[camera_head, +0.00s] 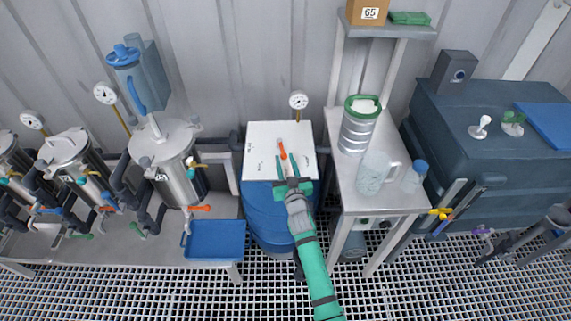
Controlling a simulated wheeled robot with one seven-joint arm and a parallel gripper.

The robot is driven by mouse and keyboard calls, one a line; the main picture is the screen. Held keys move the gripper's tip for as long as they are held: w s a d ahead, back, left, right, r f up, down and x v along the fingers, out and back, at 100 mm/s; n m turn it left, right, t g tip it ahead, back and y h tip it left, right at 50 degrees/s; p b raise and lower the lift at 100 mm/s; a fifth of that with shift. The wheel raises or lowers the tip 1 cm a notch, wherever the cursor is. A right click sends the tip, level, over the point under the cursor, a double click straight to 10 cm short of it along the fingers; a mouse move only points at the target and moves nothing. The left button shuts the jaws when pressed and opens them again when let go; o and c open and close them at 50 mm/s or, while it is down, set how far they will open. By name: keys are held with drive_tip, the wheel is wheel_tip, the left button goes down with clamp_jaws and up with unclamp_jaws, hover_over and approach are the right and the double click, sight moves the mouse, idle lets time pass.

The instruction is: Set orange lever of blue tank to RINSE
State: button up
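The blue tank (262,218) stands in the middle of the camera_head view, with a white panel (262,137) on top. The orange lever (282,149) sits near the middle of the panel, its visible part pointing up and slightly left. My gripper (286,163) reaches in from below over the panel. Its two green fingers are spread apart, with the lower end of the lever at or between their tips. I cannot tell whether they touch it. Small marks lie near the panel's edges, too small to read. The gripper body hides the panel's lower middle.
A gauge (298,100) stands behind the panel. A steel table (402,201) with a metal canister (357,128) and a clear jug (375,174) stands close on the right. Steel vessels (176,160) and a blue tray (215,240) are on the left.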

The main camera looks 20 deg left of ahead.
drive_tip(key=shift+s+d, duration=0.2)
drive_tip(key=shift+s, duration=0.15)
idle(0.6)
